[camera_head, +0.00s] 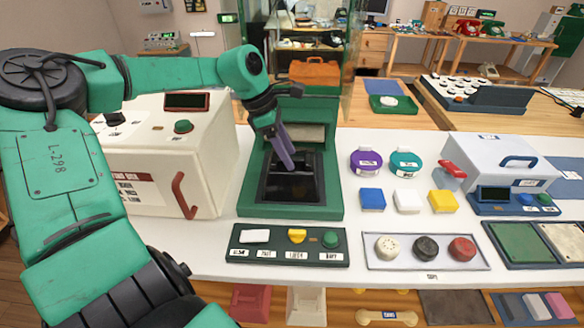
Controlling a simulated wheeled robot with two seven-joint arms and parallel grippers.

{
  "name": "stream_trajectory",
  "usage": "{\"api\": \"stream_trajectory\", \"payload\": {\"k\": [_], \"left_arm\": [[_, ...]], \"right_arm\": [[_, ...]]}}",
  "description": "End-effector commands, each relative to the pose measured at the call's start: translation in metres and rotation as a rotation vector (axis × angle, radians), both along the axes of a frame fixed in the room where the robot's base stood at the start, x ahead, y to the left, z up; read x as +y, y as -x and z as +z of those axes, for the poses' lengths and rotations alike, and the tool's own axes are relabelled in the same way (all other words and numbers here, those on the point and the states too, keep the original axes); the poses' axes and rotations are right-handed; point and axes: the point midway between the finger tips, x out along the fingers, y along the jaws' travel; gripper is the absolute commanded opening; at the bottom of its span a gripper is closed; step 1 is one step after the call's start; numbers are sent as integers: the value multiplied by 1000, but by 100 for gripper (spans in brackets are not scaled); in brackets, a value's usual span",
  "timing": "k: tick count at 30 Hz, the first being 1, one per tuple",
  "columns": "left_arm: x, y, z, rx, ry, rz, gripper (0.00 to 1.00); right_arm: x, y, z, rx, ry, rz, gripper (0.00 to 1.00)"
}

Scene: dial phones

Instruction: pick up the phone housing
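My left arm comes in from the left, and its gripper (285,155) points down into a green press-like stand (247,190) on the white table. The slim purple-grey fingers reach over a dark recessed tray (290,190); their gap is not clear, and I see nothing surely held. No phone housing can be made out with certainty. A red block-like part (250,302) and a cream one (306,306), possibly housings, are partly visible below the table's front edge. My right gripper is not in view.
A cream machine (205,150) with a red handle stands left of the press. A button panel (288,246) lies in front. Right are coloured blocks (372,200), a tray (370,262) of round dials and a white box (500,160). Little table is clear.

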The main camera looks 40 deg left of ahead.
Motion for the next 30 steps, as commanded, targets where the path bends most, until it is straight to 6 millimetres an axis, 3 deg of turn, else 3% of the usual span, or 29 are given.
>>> {"api": "stream_trajectory", "payload": {"k": [1,4,30], "left_arm": [[0,0,0,0,0,0,38],[0,0,0,0,0,0,0],[1,0,0,0,-1,0,0]], "right_arm": [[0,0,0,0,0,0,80],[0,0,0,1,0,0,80],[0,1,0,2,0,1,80]]}}
